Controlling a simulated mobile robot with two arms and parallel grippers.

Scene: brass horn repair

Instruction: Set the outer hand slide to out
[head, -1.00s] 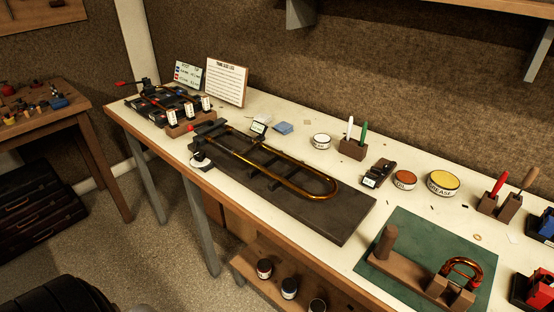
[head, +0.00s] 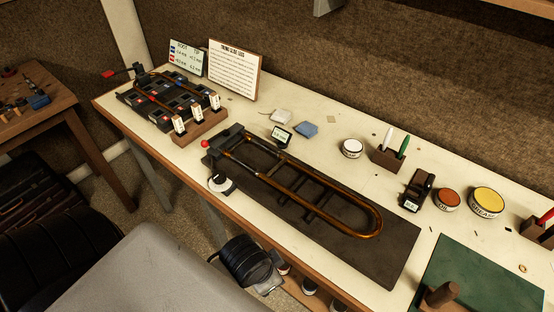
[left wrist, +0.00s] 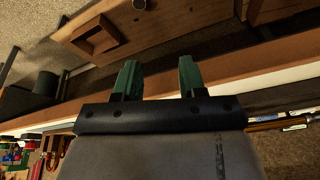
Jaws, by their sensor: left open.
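A long brass U-shaped hand slide (head: 368,235) lies on a dark board (head: 393,250) along the bench. Its rounded bow is at the right end, and its straight legs run back to a black clamp block (head: 226,136) at the left end. I cannot tell the outer tubes' exact position. My left gripper (left wrist: 158,78) shows in the left wrist view with two green fingertips apart and nothing between them. In the head view my left arm comes in low, in front of the bench; its fingers cannot be made out there. My right gripper is not in view.
A black fixture with coloured blocks (head: 136,97) stands at the bench's left end by two signs (head: 234,70). A round dial (head: 221,184) and small display (head: 282,135) flank the slide. Tins (head: 486,202), a pen block (head: 387,157) and a green mat (head: 477,268) lie rightward.

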